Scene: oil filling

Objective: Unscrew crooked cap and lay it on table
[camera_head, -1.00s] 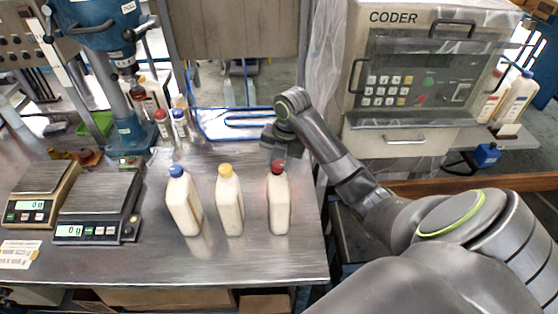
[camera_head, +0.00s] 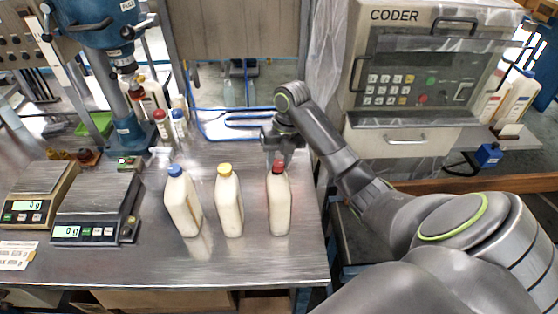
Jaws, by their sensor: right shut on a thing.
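Three white bottles stand upright in a row on the metal table (camera_head: 110,268). The left bottle (camera_head: 183,208) has a blue cap (camera_head: 175,170), the middle bottle (camera_head: 229,207) a yellow cap (camera_head: 224,169). The right bottle (camera_head: 279,207) has a red cap (camera_head: 278,167). My right gripper (camera_head: 278,158) reaches down from above and behind the right bottle, with its fingertips at the red cap. It is shut on the red cap; its fingers are small and partly hidden. I cannot tell the cap's tilt clearly. My left gripper is not in view.
Two scales stand at the left, the nearer one (camera_head: 97,205) beside the bottles. A blue filling machine (camera_head: 108,75) and small bottles are behind. The coder machine (camera_head: 415,70) stands at the right. Bare table lies in front of the bottles.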

